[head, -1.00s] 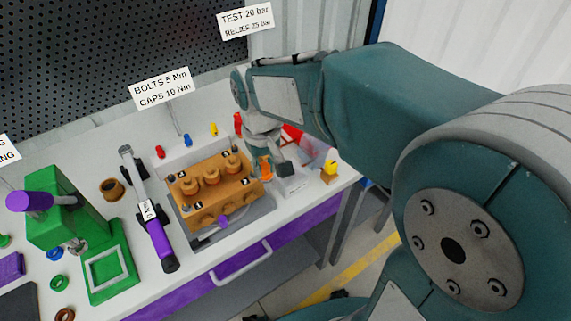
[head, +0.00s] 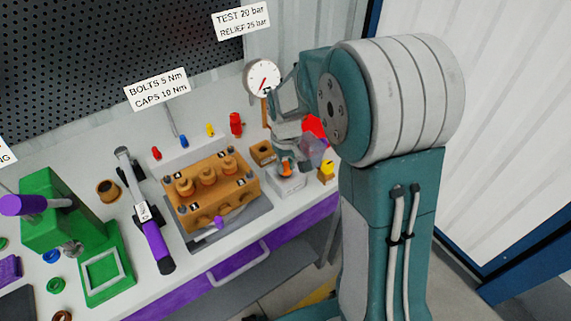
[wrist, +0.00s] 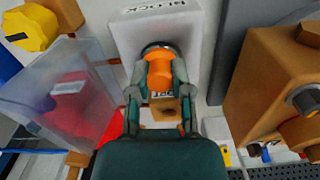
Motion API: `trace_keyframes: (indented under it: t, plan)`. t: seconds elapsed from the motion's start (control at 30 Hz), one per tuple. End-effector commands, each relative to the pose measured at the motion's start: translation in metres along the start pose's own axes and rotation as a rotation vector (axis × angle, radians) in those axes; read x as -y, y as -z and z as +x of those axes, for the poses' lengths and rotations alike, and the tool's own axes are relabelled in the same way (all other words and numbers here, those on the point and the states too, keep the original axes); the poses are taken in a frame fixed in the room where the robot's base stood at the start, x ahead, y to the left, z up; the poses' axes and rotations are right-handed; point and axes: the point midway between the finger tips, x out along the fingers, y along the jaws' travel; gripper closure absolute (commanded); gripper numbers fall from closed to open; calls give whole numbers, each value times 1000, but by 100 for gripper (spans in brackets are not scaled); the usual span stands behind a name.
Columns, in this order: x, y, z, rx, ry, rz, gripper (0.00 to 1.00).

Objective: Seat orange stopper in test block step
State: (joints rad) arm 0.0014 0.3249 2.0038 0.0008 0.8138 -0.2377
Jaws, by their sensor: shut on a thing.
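The orange stopper (wrist: 159,70) is between the two fingers of my gripper (wrist: 158,82) in the wrist view, and the fingers are shut on it. The pale grey test block (wrist: 188,40), with "BLOCK" lettering, lies under it. A dark metal ring (wrist: 153,46) on the block shows at the stopper's edge. I cannot tell how deep the stopper sits in it. In the head view the stopper (head: 286,168) shows at the top of the test block (head: 287,186), with my gripper (head: 285,161) around it.
An orange-brown pump body (head: 212,185) stands left of the block on a grey tray. A clear bin (wrist: 55,95) with a red part is beside the block, near a yellow knob (wrist: 28,27). A small wooden box (head: 262,152) and a gauge (head: 263,77) stand behind.

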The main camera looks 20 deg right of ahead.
Motion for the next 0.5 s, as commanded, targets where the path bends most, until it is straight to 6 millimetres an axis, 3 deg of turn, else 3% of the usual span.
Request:
trace_keyframes:
  t: [0.17, 0.2, 0.27, 0.5]
  plan:
    - [0, 0, 2, -3, -1, -1, 100]
    - [0, 0, 2, -3, -1, -1, 68]
    - [0, 0, 2, -3, -1, -1, 42]
    - [0, 1, 2, -2, -1, -1, 38]
